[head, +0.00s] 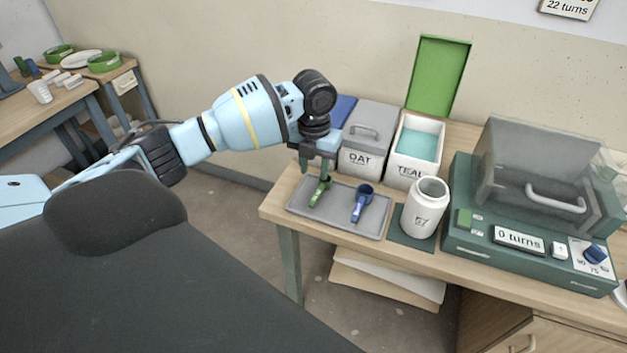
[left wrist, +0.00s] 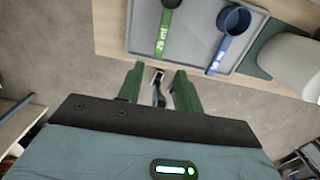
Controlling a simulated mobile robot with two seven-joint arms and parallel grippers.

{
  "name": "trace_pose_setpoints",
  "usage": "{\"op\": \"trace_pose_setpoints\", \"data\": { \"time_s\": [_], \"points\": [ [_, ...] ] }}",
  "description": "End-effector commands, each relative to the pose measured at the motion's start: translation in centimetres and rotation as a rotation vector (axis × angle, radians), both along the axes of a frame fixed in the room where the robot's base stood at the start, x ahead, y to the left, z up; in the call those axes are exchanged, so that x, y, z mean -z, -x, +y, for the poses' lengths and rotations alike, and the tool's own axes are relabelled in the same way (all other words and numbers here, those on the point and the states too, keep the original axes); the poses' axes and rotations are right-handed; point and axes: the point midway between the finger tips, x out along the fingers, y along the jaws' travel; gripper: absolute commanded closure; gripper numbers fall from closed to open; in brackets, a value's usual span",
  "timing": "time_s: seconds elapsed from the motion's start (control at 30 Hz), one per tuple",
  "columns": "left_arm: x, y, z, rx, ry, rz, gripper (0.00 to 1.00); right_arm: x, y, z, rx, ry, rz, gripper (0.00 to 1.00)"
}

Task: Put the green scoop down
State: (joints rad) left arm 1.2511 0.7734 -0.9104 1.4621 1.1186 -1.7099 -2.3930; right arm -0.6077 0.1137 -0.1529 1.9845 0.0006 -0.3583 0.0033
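The green scoop (head: 319,192) lies on the left part of the grey tray (head: 352,230), beside the blue scoop (head: 362,203). In the left wrist view the green scoop (left wrist: 164,32) shows its 25 ml handle, and its upper end is cut off by the frame edge. My left gripper (head: 314,170) is above the tray's left part, near the green scoop. In the left wrist view my left gripper (left wrist: 159,71) has its fingers apart, and no scoop is between them. My right gripper is not in view.
Behind the tray stand a closed OAT bin (head: 367,158) and a TEAL bin (head: 407,172) with its green lid (head: 438,76) raised. A white jar (head: 425,208) stands right of the tray, beside a green machine (head: 470,242) reading 0 turns.

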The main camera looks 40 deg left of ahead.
Motion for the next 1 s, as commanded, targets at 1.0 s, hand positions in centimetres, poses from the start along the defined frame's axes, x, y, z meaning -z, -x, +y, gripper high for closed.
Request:
{"op": "trace_pose_setpoints", "data": {
  "time_s": [1.0],
  "points": [
    [-2.2, 0.0, 0.0, -0.001, -0.001, 0.001, 0.64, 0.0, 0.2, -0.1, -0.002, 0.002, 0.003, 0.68]
  ]
}}
